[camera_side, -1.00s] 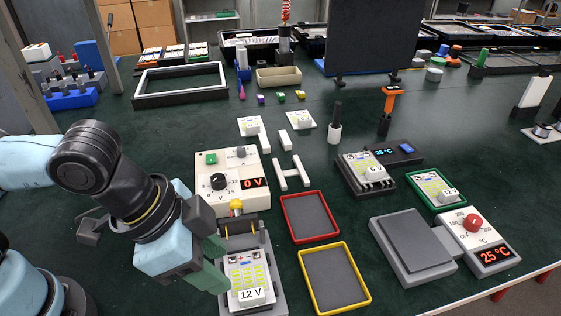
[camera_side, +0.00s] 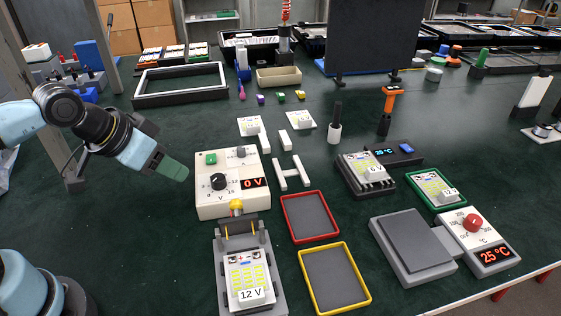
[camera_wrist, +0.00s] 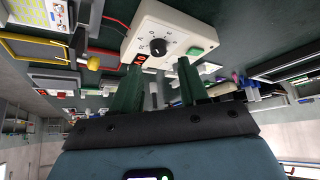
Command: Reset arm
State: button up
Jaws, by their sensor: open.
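My gripper (camera_side: 178,170) is raised to the left of the cream power supply in the side view, with its green fingers pointing right and down. In the wrist view my gripper (camera_wrist: 158,80) shows two green fingers apart with nothing held between them. The power supply (camera_side: 232,199) has a black knob, a green button and a red display reading 0 V. It also shows in the wrist view (camera_wrist: 175,22). A floodlight board labelled 12 V (camera_side: 248,277) lies in the grey test fixture (camera_side: 222,262) in front of the supply.
A red-rimmed tray (camera_side: 285,222) and a yellow-rimmed tray (camera_side: 305,275) lie right of the fixture. A grey hot plate (camera_side: 410,245) with a 25 °C controller (camera_side: 478,240) stands at right. White parts (camera_side: 290,172) lie mid-table.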

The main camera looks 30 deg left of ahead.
jog(key=a+n, duration=0.1)
jog(key=a, duration=0.2)
jog(key=shift+w+a+y, duration=0.15)
jog(key=shift+y, duration=0.25)
